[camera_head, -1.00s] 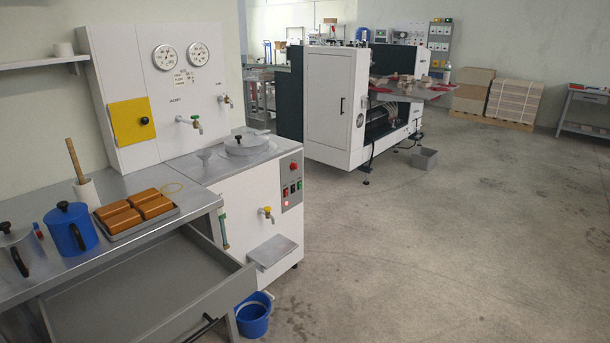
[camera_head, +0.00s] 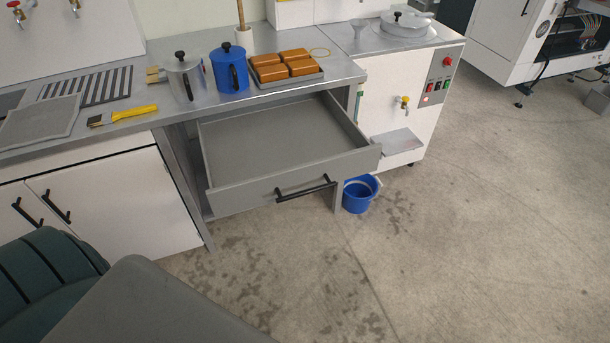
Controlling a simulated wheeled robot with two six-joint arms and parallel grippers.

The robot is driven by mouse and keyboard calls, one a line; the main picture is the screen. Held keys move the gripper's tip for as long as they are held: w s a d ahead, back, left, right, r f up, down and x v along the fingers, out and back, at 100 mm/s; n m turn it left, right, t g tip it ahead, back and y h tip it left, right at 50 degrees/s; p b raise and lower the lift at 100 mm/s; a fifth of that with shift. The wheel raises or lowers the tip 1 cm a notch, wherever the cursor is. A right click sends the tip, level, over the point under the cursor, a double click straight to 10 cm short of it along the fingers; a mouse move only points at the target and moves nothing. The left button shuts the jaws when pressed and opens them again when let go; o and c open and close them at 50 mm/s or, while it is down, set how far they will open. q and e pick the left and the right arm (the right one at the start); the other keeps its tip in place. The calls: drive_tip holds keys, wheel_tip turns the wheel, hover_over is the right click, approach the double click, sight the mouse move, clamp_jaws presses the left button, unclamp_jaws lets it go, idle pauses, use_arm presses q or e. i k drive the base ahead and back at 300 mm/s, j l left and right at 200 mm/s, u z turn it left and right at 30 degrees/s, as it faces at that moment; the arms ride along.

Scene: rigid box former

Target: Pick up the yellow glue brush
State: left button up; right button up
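The yellow glue brush (camera_head: 130,113) lies flat on the metal counter at the left, close to the front edge. Its yellow handle points right and its dark ferrule and bristles point left. It lies to the right of a grey mesh screen and in front of a dark striped rack. Neither of my grippers is in view.
An open, empty grey drawer (camera_head: 270,150) juts out below the counter. A steel pot (camera_head: 186,80), a blue pot (camera_head: 229,72) and a tray of orange-brown blocks (camera_head: 287,66) stand behind. A blue bucket (camera_head: 357,196) is on the floor.

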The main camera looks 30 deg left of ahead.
sight(109, 117)
drive_tip(key=u, duration=2.05)
